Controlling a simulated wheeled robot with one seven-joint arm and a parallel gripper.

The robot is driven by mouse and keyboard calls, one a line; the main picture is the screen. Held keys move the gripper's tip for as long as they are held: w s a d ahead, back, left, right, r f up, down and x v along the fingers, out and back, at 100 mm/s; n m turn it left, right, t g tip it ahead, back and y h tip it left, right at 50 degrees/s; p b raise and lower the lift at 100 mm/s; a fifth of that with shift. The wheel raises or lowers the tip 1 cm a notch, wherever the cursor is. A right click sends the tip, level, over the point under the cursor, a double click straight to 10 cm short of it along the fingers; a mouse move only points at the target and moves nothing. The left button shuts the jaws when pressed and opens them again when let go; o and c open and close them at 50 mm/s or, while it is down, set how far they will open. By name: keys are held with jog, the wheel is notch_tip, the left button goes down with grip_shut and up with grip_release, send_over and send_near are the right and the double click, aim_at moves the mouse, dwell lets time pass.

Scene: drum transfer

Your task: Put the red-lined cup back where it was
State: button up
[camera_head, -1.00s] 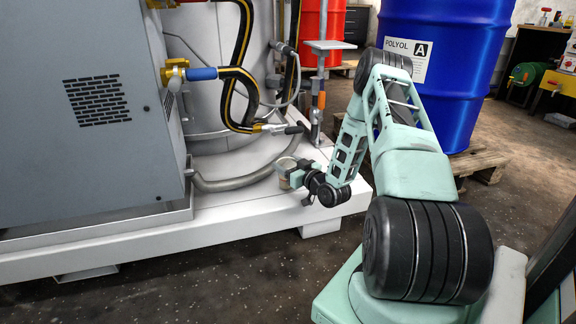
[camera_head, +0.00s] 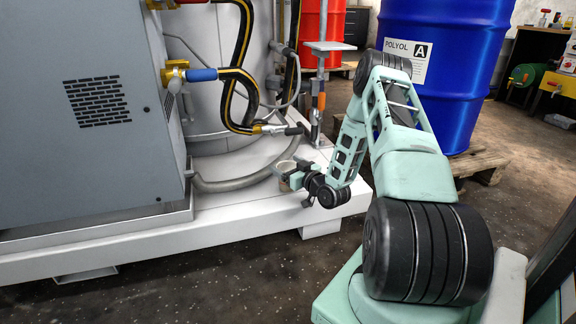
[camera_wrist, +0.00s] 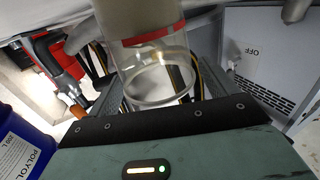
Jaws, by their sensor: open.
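The red-lined cup (camera_wrist: 152,45) is a clear cup with a beige filling and a red band around it. In the wrist view it is large and close, in front of the palm, with its open clear rim nearest the palm. In the head view the cup (camera_head: 285,168) is small and partly hidden by my gripper, over the right end of the white platform. My gripper (camera_head: 288,178) is open at the cup, with grey fingers seen on both sides of it. Whether a finger touches the cup, I cannot tell.
A grey cabinet (camera_head: 95,120) and black-yellow hoses (camera_head: 238,75) stand left and behind. A hose handle (camera_head: 285,129) and an upright post (camera_head: 320,90) are close behind the gripper. The white platform (camera_head: 240,215) lies below. A blue drum (camera_head: 455,100) stands on a pallet at right.

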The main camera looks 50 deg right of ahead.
jog(key=s+a+p, duration=0.2)
jog(key=s+p, duration=0.3)
jog(key=s, duration=0.7)
jog(key=w+a+r+n+g+y, duration=0.2)
jog(key=w+a+r, duration=0.1)
jog(key=w+a, duration=0.3)
jog(key=w+a+r+n+g+y, duration=0.2)
jog(key=w+a+g, duration=0.1)
jog(key=w+a, duration=0.3)
jog(key=s+a+r+n+g+y, duration=0.1)
jog(key=s+a+r+n+g, duration=0.25)
jog(key=a, duration=0.95)
jog(key=s+a+r+g, duration=0.35)
jog(key=a+r, duration=0.25)
jog(key=a, duration=0.7)
jog(key=s+a+r+g, duration=0.2)
jog(key=s+a, duration=0.1)
jog(key=s, duration=0.5)
jog(key=s+a+r+n+g+h, duration=0.1)
jog(key=s+a+r+g, duration=0.1)
jog(key=s, duration=0.5)
jog(key=s+a+r+n+g, duration=0.1)
jog(key=s+a+r, duration=0.1)
jog(key=s, duration=0.6)
jog(key=shift+s+a+r+g+h, duration=0.3)
jog(key=shift+a+r+g, duration=0.1)
jog(key=shift+a, duration=0.5)
